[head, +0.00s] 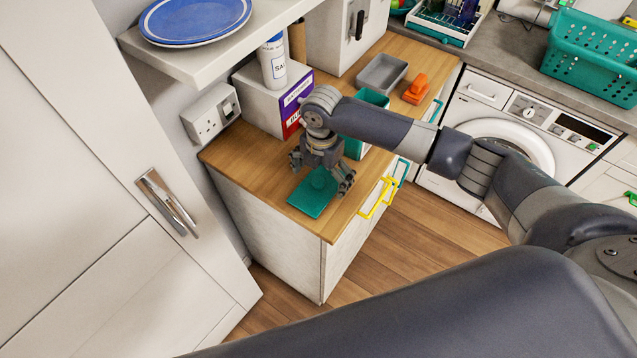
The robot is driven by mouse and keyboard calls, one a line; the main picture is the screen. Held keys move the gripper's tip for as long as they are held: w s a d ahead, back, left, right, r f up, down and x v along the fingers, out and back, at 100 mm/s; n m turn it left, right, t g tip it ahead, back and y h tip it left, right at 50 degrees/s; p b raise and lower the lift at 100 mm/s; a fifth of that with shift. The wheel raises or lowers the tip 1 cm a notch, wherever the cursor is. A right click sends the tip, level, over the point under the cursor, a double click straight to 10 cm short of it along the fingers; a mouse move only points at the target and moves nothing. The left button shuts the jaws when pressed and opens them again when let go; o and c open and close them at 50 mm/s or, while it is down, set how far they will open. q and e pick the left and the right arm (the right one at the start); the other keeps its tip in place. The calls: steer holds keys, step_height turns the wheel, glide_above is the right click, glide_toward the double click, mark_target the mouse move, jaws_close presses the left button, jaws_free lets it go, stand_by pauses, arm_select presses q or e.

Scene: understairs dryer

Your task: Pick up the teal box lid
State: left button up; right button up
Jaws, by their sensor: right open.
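The teal box lid (313,194) lies flat on the wooden counter (228,150), near its front end. It has a small raised knob on top. My right gripper (321,178) is above the lid, pointing down, with its fingers spread open on either side of the knob. It holds nothing, and I cannot tell whether the fingertips touch the lid. The teal box (371,97) stands open on the counter behind my right wrist, partly hidden by the arm. My left gripper is not in view.
A white box (262,95) with a salt container (273,62) on it stands at the back. A grey tray (381,73) and an orange object (416,89) sit further along. A shelf (155,53) overhangs the left; a yellow handle (377,199) is on the front.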

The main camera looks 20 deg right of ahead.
steer(key=shift+f, duration=0.5)
steer(key=shift+c, duration=0.3)
